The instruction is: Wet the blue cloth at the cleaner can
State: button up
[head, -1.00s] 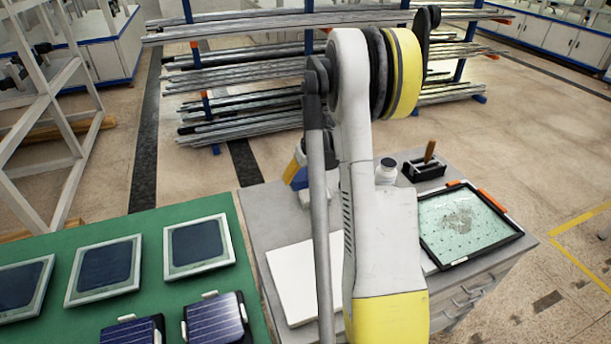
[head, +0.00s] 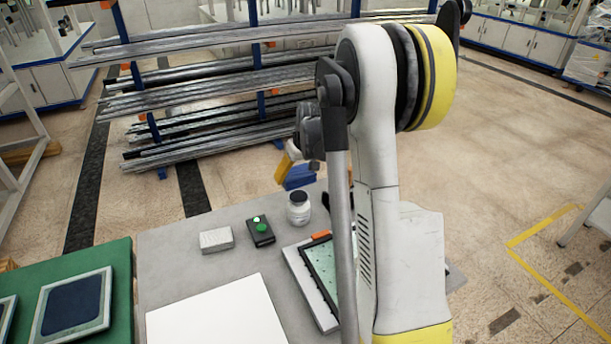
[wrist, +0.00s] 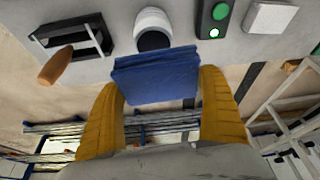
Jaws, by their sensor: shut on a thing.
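My gripper (wrist: 163,80) has yellow fingers and is shut on the folded blue cloth (wrist: 155,74). In the head view the cloth (head: 299,178) hangs from my gripper (head: 288,165) just behind the cleaner can (head: 298,212), near the bench's far edge. The can is a small white round container with a dark top, standing upright. In the wrist view the can (wrist: 152,18) is directly above the cloth in the picture, and the cloth's edge comes close to its dark top. I cannot tell whether they touch.
A black box with a green button (head: 261,231) and a pale block (head: 216,240) stand left of the can. A white board (head: 220,312) lies in front. My arm partly hides a framed glass panel (head: 320,270). A black holder with a wooden handle (wrist: 72,45) shows in the wrist view.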

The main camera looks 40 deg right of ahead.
aim_at(297, 194)
jog(key=shift+s+d, duration=0.1)
jog(key=shift+d, duration=0.2)
jog(key=shift+a+f+b, duration=0.15)
jog(key=shift+f+b, duration=0.35)
jog(key=shift+f, duration=0.1)
jog(key=shift+f+b, duration=1.45)
jog(key=shift+f, duration=0.9)
jog(key=shift+f+b, duration=0.8)
jog(key=shift+f, duration=0.2)
jog(key=shift+r, duration=0.15)
jog(key=shift+r+p, duration=2.3)
jog(key=shift+r, duration=1.1)
